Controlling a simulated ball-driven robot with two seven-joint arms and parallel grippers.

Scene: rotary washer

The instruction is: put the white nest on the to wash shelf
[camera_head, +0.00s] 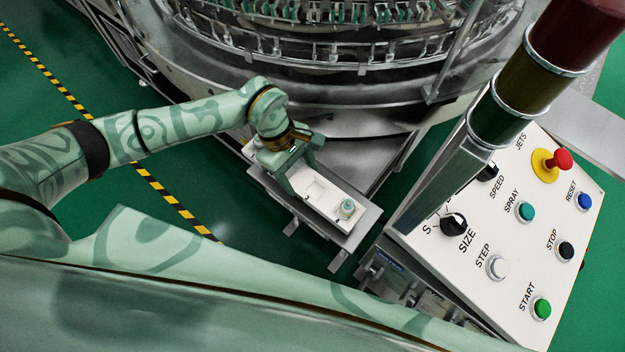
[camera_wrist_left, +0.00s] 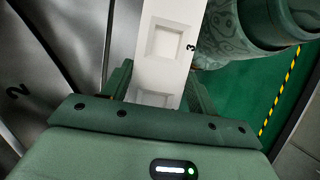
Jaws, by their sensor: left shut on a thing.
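The white nest (camera_head: 322,196) is a long white block with square pockets, low in front of the machine in the head view. A small pale teal-capped vial (camera_head: 347,208) stands at its near right end. My left gripper (camera_head: 300,172) is shut on the nest, with one finger on each side. In the left wrist view the nest (camera_wrist_left: 170,42) runs between the fingers (camera_wrist_left: 158,88) and shows a "3" on its edge. A grey metal shelf (camera_head: 367,219) lies under or just below the nest; I cannot tell whether they touch. No shelf label is readable.
The round steel washer (camera_head: 370,80) fills the back. A white control panel (camera_head: 525,235) with buttons and a signal-light post (camera_head: 445,180) stand at the right. Green floor (camera_head: 225,180) is open at left.

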